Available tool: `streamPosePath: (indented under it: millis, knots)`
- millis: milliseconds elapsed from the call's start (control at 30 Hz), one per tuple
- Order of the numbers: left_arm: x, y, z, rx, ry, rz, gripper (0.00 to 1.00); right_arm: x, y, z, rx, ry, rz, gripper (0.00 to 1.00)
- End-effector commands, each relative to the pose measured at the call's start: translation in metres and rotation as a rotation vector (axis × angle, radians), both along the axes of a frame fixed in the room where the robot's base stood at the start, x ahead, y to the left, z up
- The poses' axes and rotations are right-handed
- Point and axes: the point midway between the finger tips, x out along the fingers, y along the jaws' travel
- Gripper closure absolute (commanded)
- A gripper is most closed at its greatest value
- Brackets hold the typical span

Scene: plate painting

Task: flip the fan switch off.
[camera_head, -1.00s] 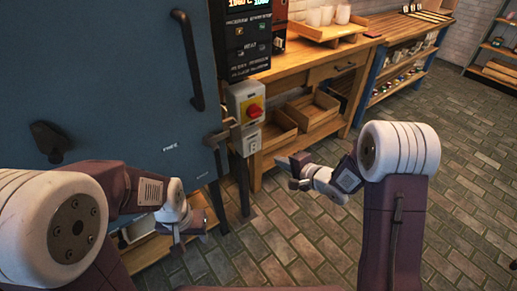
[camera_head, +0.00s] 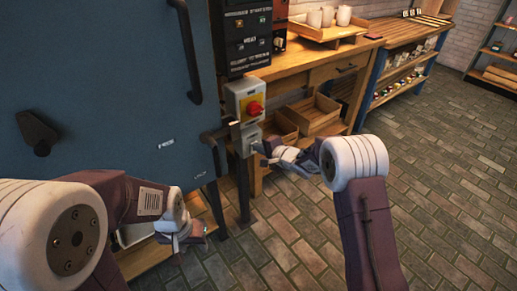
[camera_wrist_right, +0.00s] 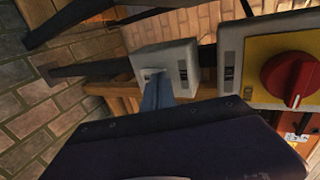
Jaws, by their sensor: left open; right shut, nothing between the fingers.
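A small grey switch box (camera_head: 246,131) is mounted beside the blue kiln, below a box with a red knob on a yellow plate. I take it as the fan switch; its label cannot be read. It also shows in the right wrist view (camera_wrist_right: 182,53). My right gripper (camera_head: 259,147) is shut and empty, its tip at the front of this box. In the right wrist view the blue-grey fingertips (camera_wrist_right: 154,80) overlap the box's face at a pale rocker; whether they touch it I cannot tell. My left gripper (camera_head: 190,237) is open and empty, low in front of the kiln.
The red knob (camera_head: 255,108) sits just above the small box, and close to the right in the wrist view (camera_wrist_right: 289,80). The blue kiln (camera_head: 100,90) fills the left. A wooden workbench (camera_head: 310,67) with trays stands behind. The brick floor at right is clear.

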Motion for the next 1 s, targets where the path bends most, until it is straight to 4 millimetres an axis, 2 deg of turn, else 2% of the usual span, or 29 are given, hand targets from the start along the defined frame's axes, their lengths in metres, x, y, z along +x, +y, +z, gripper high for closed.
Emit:
streamPosePath:
  millis: [167,267,300,367,567,1000]
  knots:
    - [0.0,0.0,0.001,0.0,0.0,0.0,0.57,0.0,0.0,0.001,0.0,0.0,0.0,1.0]
    - [0.0,0.0,0.015,0.0,0.0,0.0,0.57,0.002,0.002,0.007,0.0,0.001,0.001,1.0]
    - [0.0,0.0,0.025,0.0,0.0,0.0,0.57,0.004,0.003,0.011,0.0,0.002,0.0,1.0]
    - [0.0,0.0,0.019,0.0,-0.001,0.0,0.57,0.005,0.003,0.003,0.0,0.001,0.0,1.0]
    - [0.0,0.0,0.017,0.0,0.0,0.0,0.57,0.004,0.003,0.003,-0.001,0.001,0.0,1.0]
    - [0.0,0.0,0.039,0.0,0.0,0.0,0.57,0.004,0.003,0.017,-0.001,0.0,0.0,1.0]
